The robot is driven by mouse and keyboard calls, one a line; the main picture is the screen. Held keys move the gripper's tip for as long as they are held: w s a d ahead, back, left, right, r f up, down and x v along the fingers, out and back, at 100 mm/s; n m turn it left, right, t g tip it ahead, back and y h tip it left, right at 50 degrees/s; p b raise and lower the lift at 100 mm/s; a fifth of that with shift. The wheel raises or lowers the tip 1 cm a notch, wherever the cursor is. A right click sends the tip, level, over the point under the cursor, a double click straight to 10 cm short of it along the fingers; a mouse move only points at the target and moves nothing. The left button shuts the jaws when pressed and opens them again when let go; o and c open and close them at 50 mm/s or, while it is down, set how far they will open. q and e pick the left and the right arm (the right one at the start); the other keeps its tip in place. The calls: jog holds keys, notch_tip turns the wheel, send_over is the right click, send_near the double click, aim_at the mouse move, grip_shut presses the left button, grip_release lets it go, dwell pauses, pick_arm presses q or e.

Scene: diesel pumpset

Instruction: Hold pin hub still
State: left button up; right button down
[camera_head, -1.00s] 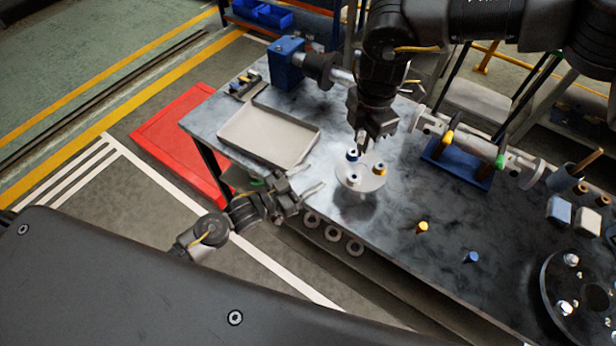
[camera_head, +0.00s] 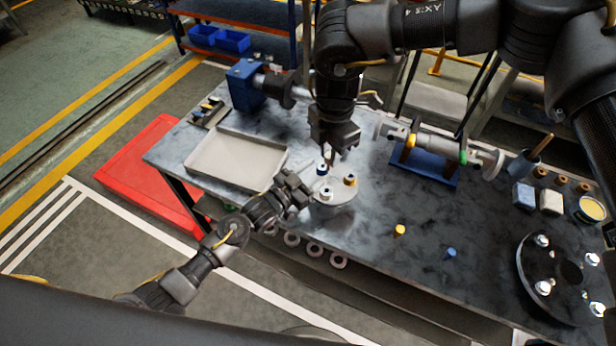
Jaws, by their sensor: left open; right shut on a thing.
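The pin hub (camera_head: 335,194) is a light grey disc near the front edge of the workbench. On it stand a blue-and-white pin (camera_head: 322,168), a yellow-banded pin (camera_head: 350,179) and a white pin (camera_head: 326,193). My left gripper (camera_head: 305,189) is open at the hub's left edge; I cannot tell whether it touches it. My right gripper (camera_head: 336,157) points down just above the back of the hub. It is shut on a small part, mostly hidden between its fingers, likely a pin.
A grey tray (camera_head: 237,161) lies left of the hub. A loose yellow peg (camera_head: 399,231) and a blue peg (camera_head: 450,253) stand to the right. A blue cradle (camera_head: 425,166) holds a shaft at the back. A dark flange (camera_head: 560,280) lies at far right.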

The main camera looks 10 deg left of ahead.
pick_arm(q)
jog(key=shift+c, duration=0.3)
jog(key=shift+c, duration=0.9)
grip_shut()
dwell(0.3)
dwell(0.7)
